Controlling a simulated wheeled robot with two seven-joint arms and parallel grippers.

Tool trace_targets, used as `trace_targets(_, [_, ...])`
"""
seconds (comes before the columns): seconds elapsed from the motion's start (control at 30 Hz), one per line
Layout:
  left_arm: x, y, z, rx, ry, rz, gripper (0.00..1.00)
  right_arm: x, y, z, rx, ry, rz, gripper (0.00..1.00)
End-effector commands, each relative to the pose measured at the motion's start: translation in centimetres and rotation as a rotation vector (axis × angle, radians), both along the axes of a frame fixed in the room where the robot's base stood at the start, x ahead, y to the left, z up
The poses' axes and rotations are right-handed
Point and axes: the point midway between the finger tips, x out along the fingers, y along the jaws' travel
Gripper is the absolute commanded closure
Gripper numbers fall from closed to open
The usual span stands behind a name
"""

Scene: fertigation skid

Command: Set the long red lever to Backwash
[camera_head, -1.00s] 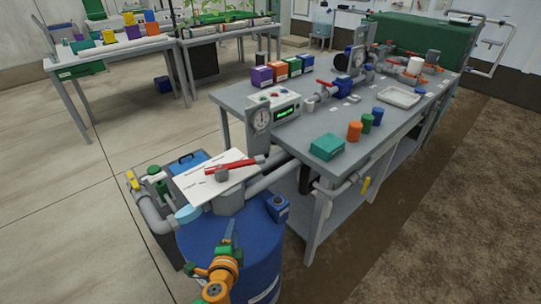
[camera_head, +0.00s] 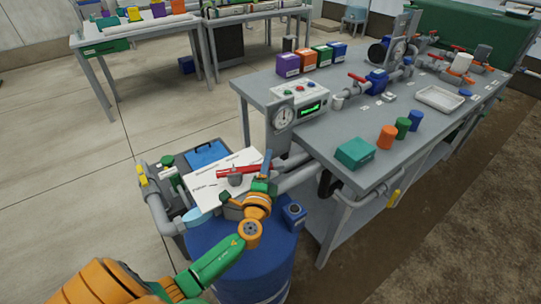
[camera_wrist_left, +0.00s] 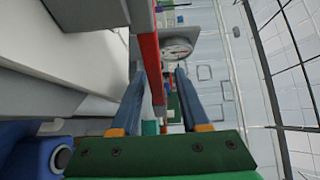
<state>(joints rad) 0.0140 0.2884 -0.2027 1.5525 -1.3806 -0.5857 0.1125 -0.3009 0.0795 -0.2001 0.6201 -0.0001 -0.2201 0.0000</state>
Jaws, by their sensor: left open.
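The long red lever (camera_head: 236,170) lies across the top of the grey valve on the blue tank, pointing right in the head view. Behind it is a white label plate (camera_head: 207,198); its words are too small to read. My left gripper (camera_head: 267,157) is at the lever's right end, with blue fingers pointing up and away. In the left wrist view the red lever (camera_wrist_left: 149,60) runs down from the top between the two open fingers (camera_wrist_left: 157,74). I cannot tell whether either finger touches it. My right gripper is not in view.
The blue tank (camera_head: 211,243) stands below my left arm. Grey pipes (camera_head: 300,178) run between the valve and the bench. Open floor (camera_head: 70,170) lies to the left.

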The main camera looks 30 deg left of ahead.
Motion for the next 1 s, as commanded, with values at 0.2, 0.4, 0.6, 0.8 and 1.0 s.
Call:
trace_targets(0.2, [2.0,0.8,0.0,0.0,0.001,0.0,0.55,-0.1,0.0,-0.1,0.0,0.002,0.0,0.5])
trace_targets(0.4, [2.0,0.8,-0.1,-0.002,0.001,-0.001,0.58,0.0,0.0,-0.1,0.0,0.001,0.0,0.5])
trace_targets(0.6, [2.0,0.8,-0.1,-0.002,0.001,0.0,1.0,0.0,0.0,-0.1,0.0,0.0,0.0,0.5])
trace_targets(0.8, [2.0,0.8,-0.1,-0.001,0.001,-0.001,1.0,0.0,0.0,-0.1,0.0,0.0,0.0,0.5])
trace_targets(1.0, [2.0,0.8,0.0,-0.001,0.001,-0.001,1.0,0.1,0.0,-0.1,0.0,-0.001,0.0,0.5])
